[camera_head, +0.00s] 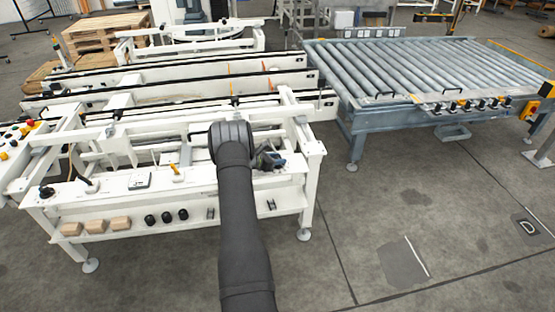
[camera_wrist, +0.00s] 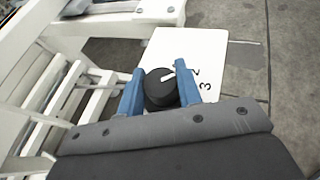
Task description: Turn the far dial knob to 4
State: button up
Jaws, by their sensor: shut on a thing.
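In the wrist view a round black dial knob (camera_wrist: 160,91) with a white pointer line stands on a white plate (camera_wrist: 213,49). The digits 2 and 3 show on the plate to the right of the knob; no 4 can be seen. The pointer slants up and right, short of the 2. My gripper (camera_wrist: 160,90) has its two blue fingers shut on the knob, one on each side. In the head view my gripper (camera_head: 270,160) is at the right end of the white machine, and the knob there is hidden or too small to tell.
The white conveyor frame (camera_head: 262,197) carries a row of black knobs (camera_head: 167,216) and brown blocks (camera_head: 96,226) along its front. Another white plate (camera_head: 138,181) lies on its top, left of my arm. A roller conveyor (camera_head: 430,65) stands at right. The floor at front right is open.

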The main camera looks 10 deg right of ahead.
jog(key=o, duration=1)
jog(key=shift+r, duration=0.1)
jog(key=v, duration=0.7)
jog(key=shift+s+a, duration=0.1)
jog(key=shift+a, duration=0.05)
jog(key=shift+c, duration=0.2)
